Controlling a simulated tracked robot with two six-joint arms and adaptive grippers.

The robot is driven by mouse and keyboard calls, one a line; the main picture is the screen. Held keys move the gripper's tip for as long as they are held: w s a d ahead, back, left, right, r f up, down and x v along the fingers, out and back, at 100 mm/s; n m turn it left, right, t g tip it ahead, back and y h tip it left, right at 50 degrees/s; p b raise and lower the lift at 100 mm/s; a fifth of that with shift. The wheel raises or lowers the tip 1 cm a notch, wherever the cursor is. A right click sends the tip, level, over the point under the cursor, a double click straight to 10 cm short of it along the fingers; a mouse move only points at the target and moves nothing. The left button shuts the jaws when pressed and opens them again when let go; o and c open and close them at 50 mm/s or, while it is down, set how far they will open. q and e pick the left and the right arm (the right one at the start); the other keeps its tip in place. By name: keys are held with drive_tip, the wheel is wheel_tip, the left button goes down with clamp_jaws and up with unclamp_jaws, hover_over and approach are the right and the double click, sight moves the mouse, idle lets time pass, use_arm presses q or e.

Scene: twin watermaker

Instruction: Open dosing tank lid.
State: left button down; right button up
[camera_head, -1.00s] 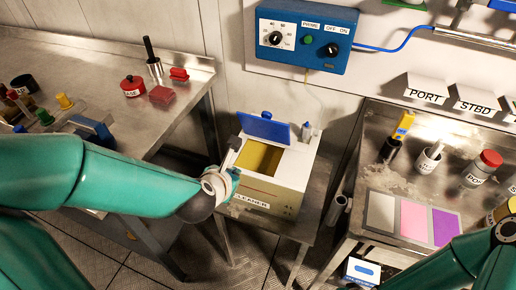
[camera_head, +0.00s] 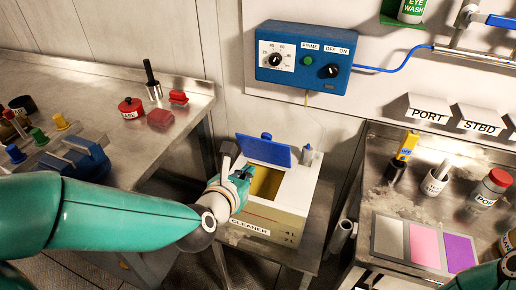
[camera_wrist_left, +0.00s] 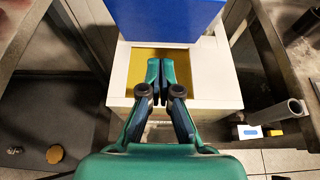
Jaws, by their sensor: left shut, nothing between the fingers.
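The dosing tank (camera_head: 285,215) is a cream box labelled CLEANER on a small stand between the two benches. Its blue lid (camera_head: 264,151) stands raised at the back edge, and yellowish liquid or lining shows in the opening (camera_head: 268,184). In the left wrist view the lid (camera_wrist_left: 168,18) rises behind the opening (camera_wrist_left: 190,68). My left gripper (camera_head: 240,174) is at the left side of the opening in the head view. In the left wrist view its fingers (camera_wrist_left: 160,78) are shut with nothing between them, over the opening and apart from the lid. My right gripper is not in view.
A blue control box (camera_head: 307,58) hangs on the wall above the tank. The right bench (camera_head: 385,195) holds bottles and colour cards; the left bench (camera_head: 190,92) holds a red jar (camera_head: 131,107) and a blue rack (camera_head: 85,160). A grey pipe (camera_head: 342,236) stands right of the tank.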

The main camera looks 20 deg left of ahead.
sight(263, 149)
use_arm(q)
drive_tip(key=w+p, duration=0.2)
drive_tip(key=w, duration=0.5)
drive_tip(key=shift+d+f, duration=0.1)
drive_tip(key=shift+d, duration=0.05)
drive_tip(key=shift+w, duration=0.2)
